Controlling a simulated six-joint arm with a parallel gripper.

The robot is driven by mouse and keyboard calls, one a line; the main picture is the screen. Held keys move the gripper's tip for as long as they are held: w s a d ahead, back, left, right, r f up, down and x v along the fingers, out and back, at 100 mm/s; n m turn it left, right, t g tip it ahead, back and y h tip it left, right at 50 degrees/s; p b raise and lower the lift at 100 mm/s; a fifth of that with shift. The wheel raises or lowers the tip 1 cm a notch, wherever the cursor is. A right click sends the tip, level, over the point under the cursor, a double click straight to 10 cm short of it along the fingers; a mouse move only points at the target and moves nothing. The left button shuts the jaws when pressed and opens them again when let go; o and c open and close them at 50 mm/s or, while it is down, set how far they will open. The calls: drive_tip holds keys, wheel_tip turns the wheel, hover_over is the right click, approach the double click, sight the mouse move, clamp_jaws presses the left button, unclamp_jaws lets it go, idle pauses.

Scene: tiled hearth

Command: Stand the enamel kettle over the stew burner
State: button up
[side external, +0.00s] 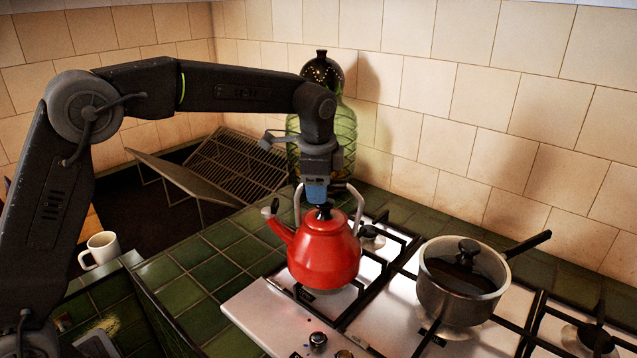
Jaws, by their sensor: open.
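The red enamel kettle (325,252) stands upright on the left front part of the hob, its spout pointing left and its black lid knob on top. It hides whatever burner is beneath it. Pale handle uprights rise on both sides of its lid. My gripper (316,192) points down just above the lid, between these uprights, with blue fingers. It is open; whether its fingers straddle or touch the handle cannot be told from this side. No burner is visibly marked as the stew burner.
A lidded saucepan (462,284) stands right of the kettle, its handle pointing back right. Bare burners show behind the kettle (370,238) and at far right (597,338). A green glass bottle (345,135) stands behind my gripper. A dish rack (240,165) and white mug (101,249) are left.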

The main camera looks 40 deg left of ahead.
drive_tip(key=shift+f, duration=0.2)
wheel_tip(320, 180, up, 14)
drive_tip(key=s+d, duration=0.1)
drive_tip(key=s, duration=0.1)
drive_tip(key=shift+s+d, duration=0.15)
drive_tip(key=shift+d, duration=0.15)
drive_tip(key=s+a+n+t, duration=0.25)
drive_tip(key=s+n, duration=0.35)
drive_tip(key=s, duration=0.9)
drive_tip(key=s+a+f+n+t+h, duration=0.1)
drive_tip(key=s+f+n, duration=0.4)
drive_tip(key=s+f, duration=0.6)
drive_tip(key=shift+s+a, duration=0.45)
drive_tip(key=shift+s, duration=0.75)
